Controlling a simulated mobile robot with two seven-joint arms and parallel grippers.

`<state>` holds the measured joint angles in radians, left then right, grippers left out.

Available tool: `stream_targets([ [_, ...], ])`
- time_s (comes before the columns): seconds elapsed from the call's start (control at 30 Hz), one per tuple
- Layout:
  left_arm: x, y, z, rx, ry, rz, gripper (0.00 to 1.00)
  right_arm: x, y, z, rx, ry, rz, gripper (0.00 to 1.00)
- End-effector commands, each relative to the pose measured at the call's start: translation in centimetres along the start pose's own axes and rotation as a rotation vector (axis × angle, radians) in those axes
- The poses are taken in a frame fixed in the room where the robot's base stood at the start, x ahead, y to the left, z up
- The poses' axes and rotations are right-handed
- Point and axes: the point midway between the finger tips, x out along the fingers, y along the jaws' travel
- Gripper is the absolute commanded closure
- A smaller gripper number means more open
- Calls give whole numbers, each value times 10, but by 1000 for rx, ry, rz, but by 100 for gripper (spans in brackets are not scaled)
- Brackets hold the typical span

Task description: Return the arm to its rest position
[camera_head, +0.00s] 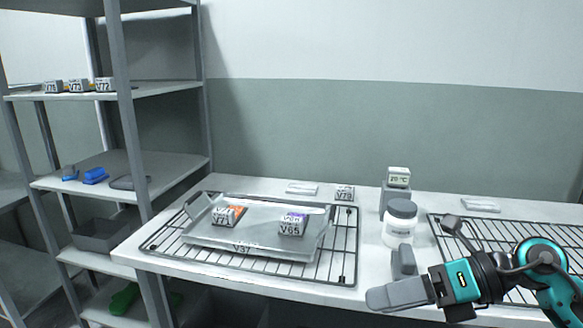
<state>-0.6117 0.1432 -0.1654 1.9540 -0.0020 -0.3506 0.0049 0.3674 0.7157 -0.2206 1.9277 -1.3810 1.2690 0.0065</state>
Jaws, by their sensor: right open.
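My right gripper (402,277) is in the lower right, over the front part of the table (376,235). Its two grey fingers are spread apart and nothing shows between them. The teal and black right arm comes in from the right edge, in front of the right wire rack (500,232). The gripper is in front of a white jar with a grey lid (399,222), and I cannot tell whether they touch. My left gripper and arm are not in view.
A metal tray (200,238) with two labelled blocks, one orange (229,216) and one purple (293,224), sits on the left wire rack (347,245). A grey shelf unit (125,110) stands at left.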

Motion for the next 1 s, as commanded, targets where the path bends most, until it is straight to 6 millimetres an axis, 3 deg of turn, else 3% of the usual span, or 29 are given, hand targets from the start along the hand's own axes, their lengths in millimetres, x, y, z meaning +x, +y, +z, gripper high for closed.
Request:
stream_targets([
  [0.03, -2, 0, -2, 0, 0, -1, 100, 14, 11, -2, 96, -83, 122, 0],
  [0.17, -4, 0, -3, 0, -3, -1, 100, 28, 26, 6, 399, -352, 392, 0],
  [0.27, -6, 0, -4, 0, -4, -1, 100, 25, 12, 9, 690, -571, 540, 0],
  [0.37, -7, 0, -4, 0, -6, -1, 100, 20, -21, -3, 1020, -790, 629, 0],
  [0.47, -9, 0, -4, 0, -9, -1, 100, 20, -67, -39, 1384, -999, 655, 0],
  [0.53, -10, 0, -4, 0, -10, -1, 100, 24, -98, -79, 1652, -1132, 636, 0],
  [0.63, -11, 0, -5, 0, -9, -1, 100, 36, -128, -141, 1987, -1272, 571, 0],
  [0.7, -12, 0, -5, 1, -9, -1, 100, 45, -138, -181, 2171, -1335, 516, 0],
  [0.8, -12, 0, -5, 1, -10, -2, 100, 56, -142, -224, 2364, -1388, 447, 0],
  [0.9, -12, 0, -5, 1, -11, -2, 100, 63, -142, -250, 2476, -1412, 400, 0],
  [1.0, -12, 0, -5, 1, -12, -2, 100, 66, -141, -260, 2520, -1420, 382, 0],
])
